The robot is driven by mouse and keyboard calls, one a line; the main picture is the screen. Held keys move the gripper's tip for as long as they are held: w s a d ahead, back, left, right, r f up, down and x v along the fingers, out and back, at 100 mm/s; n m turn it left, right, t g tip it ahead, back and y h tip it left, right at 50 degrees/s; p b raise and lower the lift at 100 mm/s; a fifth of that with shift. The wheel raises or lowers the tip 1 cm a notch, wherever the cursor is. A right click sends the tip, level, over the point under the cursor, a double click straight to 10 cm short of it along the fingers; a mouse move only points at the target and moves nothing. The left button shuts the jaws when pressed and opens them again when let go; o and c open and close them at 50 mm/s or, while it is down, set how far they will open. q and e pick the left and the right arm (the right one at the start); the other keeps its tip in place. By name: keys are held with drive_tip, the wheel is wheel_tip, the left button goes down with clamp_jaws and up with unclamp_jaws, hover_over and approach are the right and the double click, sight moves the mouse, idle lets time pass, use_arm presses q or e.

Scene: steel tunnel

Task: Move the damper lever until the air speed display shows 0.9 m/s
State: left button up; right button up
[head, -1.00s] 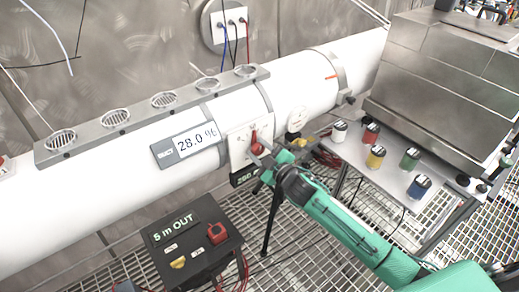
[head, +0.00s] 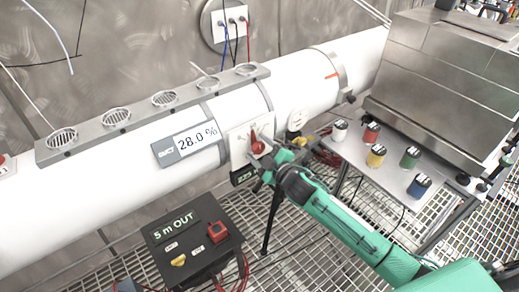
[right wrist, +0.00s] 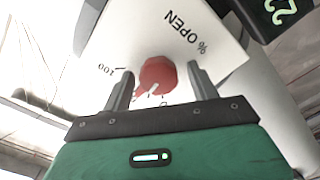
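The red damper lever (head: 257,143) sits on a white plate (head: 240,146) on the front of the white duct. In the right wrist view the lever's red knob (right wrist: 158,76) is between my right gripper's (right wrist: 160,84) fingers, with a gap on each side. The plate there reads "% OPEN" and "100". In the head view my right gripper (head: 266,160) is at the lever. A dark display (head: 242,176) below the plate is partly hidden by the gripper; its green digits (right wrist: 280,8) are cut off in the wrist view. My left gripper is not in view.
A black box (head: 190,240) marked "5 m OUT" stands below the duct. A side table (head: 390,178) with several coloured jars is to the right, beside a steel hood (head: 440,80).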

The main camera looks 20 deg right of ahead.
drive_tip(key=shift+s+d+f, duration=0.1)
drive_tip(key=shift+s+d, duration=0.05)
drive_tip(key=shift+s, duration=0.35)
drive_tip(key=b+v, duration=0.3)
drive_tip(key=v, duration=0.9)
drive_tip(key=shift+s, duration=0.35)
drive_tip(key=shift+d, duration=0.15)
